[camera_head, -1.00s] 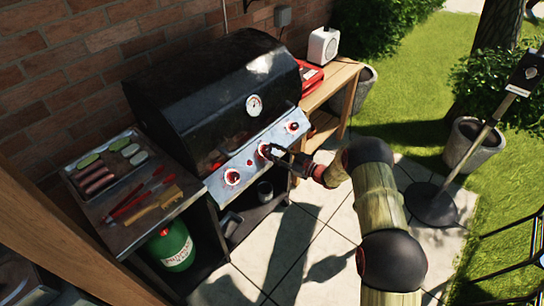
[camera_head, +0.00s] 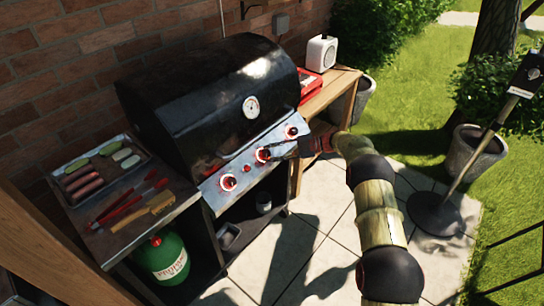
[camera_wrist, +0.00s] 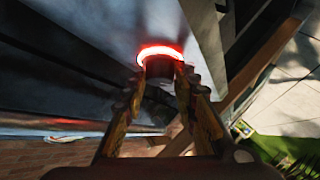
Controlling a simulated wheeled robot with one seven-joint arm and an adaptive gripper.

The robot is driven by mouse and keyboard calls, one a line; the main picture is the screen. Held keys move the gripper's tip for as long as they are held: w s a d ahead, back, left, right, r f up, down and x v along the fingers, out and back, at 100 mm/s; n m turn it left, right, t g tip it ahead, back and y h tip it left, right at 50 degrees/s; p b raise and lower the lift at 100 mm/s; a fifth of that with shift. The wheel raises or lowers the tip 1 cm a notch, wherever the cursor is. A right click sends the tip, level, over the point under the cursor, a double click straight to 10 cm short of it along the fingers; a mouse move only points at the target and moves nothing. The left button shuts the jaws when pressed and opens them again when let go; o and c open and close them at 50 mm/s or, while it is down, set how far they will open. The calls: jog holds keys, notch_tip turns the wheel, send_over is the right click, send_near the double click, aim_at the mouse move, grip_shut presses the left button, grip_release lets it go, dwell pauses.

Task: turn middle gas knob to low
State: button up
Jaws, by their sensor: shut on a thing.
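The black gas grill (camera_head: 205,95) stands against the brick wall with a silver control panel. Three knobs with red rings sit on the panel: the left knob (camera_head: 228,183), the middle knob (camera_head: 262,155) and the right knob (camera_head: 291,132). The knob's setting cannot be read.
A side shelf on the left holds a food tray (camera_head: 98,165) and red-handled tools (camera_head: 130,200). A green gas bottle (camera_head: 165,257) stands below. A wooden table (camera_head: 330,90) with a white box (camera_head: 321,52) is at the right.

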jog(key=shift+w+r+n+g+h, duration=0.15)
jog(key=shift+n+g+h, duration=0.15)
jog(key=shift+n+g, duration=0.3)
jog(key=shift+n, duration=0.3)
jog(key=o, duration=1.1)
jog(key=shift+o, duration=0.2)
jog(key=v, duration=1.2)
jog(key=shift+r, duration=0.1)
